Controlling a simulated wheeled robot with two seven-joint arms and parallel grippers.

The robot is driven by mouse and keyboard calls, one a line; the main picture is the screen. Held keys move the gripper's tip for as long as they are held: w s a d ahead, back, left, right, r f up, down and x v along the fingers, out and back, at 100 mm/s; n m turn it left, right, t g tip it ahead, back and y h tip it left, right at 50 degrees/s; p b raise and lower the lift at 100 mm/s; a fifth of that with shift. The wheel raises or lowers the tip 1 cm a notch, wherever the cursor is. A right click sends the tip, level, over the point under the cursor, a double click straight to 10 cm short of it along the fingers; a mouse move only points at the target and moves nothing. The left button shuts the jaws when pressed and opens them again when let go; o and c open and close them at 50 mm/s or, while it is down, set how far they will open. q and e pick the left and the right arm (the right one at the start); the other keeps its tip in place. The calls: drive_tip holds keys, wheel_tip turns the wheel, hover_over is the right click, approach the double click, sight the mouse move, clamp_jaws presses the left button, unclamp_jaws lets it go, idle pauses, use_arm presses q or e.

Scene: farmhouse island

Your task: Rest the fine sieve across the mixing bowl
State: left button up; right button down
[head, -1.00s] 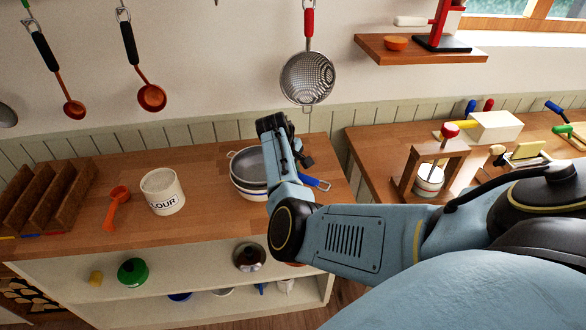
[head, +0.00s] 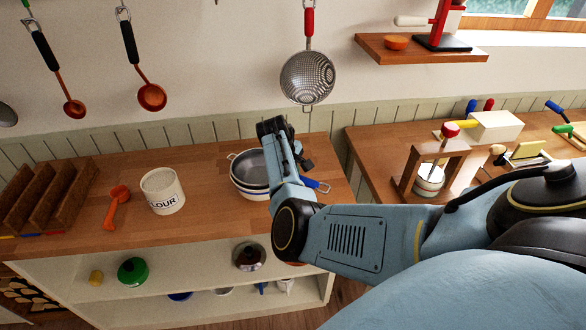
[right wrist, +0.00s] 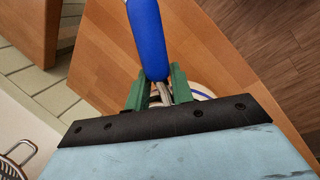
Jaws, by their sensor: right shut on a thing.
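The fine sieve (head: 249,170) is a grey mesh bowl with a blue handle (head: 316,185). It lies level over the white mixing bowl (head: 249,193) with blue bands, on the left counter. It looks seated in the bowl's mouth, but my arm hides the right side, so full contact cannot be told. My right gripper (right wrist: 160,94) is shut on the metal neck of the sieve, just below the blue handle (right wrist: 147,38) in the right wrist view. The head view hides its fingertips behind my arm. My left gripper is not in view.
A flour crock (head: 162,192), an orange scoop (head: 118,204) and a wooden rack (head: 48,197) stand left on the counter. A red-handled strainer (head: 307,78) hangs above. A gap separates the right counter, which holds a wooden stand (head: 432,172). Counter between crock and bowl is clear.

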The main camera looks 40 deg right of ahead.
drive_tip(key=c, duration=0.6)
unclamp_jaws()
drive_tip(key=shift+r, duration=0.1)
wheel_tip(320, 180, up, 3)
drive_tip(key=p, duration=0.2)
drive_tip(key=shift+p, duration=0.4)
drive_tip(key=shift+r, duration=0.6)
wheel_tip(320, 180, up, 10)
drive_tip(key=shift+s+a+f, duration=0.1)
drive_tip(key=shift+s+a, duration=1.3)
drive_tip(key=shift+s, duration=0.9)
drive_tip(key=shift+s+a+f, duration=0.1)
drive_tip(key=shift+s+a, duration=1.3)
drive_tip(key=shift+s, duration=0.85)
drive_tip(key=shift+s+a, duration=1.4)
drive_tip(key=shift+s, duration=0.9)
